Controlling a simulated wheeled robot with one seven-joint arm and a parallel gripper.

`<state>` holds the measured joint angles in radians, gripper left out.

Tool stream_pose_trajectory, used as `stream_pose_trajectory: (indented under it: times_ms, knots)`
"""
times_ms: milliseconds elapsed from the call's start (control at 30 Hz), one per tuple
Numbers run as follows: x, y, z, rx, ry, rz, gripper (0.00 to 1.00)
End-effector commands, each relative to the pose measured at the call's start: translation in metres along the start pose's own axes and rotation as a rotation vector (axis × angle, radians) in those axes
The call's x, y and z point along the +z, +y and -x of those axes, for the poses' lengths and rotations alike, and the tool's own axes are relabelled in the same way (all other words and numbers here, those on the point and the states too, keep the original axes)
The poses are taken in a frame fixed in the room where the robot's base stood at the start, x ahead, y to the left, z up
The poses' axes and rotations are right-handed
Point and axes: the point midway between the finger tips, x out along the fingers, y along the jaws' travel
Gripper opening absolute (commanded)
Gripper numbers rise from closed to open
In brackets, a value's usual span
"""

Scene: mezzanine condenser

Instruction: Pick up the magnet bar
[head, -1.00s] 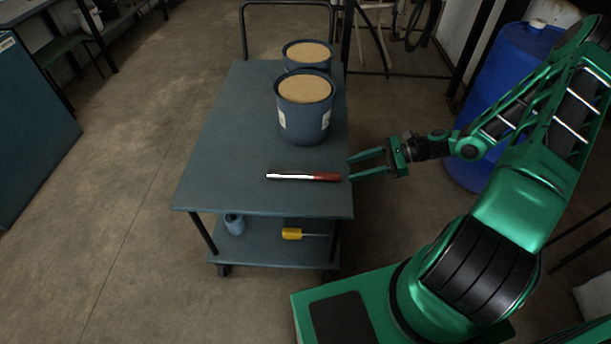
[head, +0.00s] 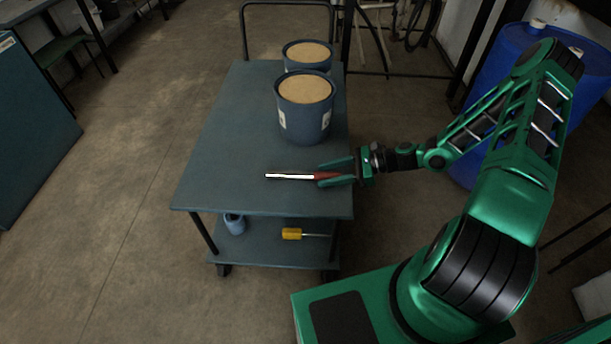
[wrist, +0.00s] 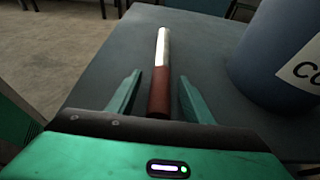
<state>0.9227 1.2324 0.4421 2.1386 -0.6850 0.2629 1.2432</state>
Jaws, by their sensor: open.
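The magnet bar (head: 290,176) lies on the cart's top shelf, with a shiny silver rod to the left and a dark red handle to the right. In the wrist view the magnet bar (wrist: 160,75) points away from me, with its red handle between my fingers. My gripper (head: 336,172) is open, with one finger on each side of the handle. In the wrist view my gripper (wrist: 158,95) shows a gap between each finger and the handle. The fingers partly hide the handle in the head view.
The cart (head: 225,145) has a clear left half on top. Two blue buckets with tan contents stand on it, a near bucket (head: 305,120) and a far bucket (head: 308,52). A yellow-handled tool (head: 291,234) and a blue cup (head: 235,224) are on the lower shelf. A blue drum (head: 505,60) stands at right.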

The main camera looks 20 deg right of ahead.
Motion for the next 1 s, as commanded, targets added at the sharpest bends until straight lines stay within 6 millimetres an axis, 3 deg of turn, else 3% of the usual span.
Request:
stream_pose_trajectory:
  times_ms: [133,367,600,1000]
  knots:
    - [-0.0004,-0.0002,-0.0125,0.000,0.001,0.000,0.47]
    - [-0.0003,-0.0004,-0.0140,-0.001,0.001,0.000,0.47]
    - [-0.0002,-0.0004,-0.0138,-0.001,0.001,0.000,0.00]
    - [0.0047,-0.0008,-0.0119,-0.001,0.000,0.002,0.00]
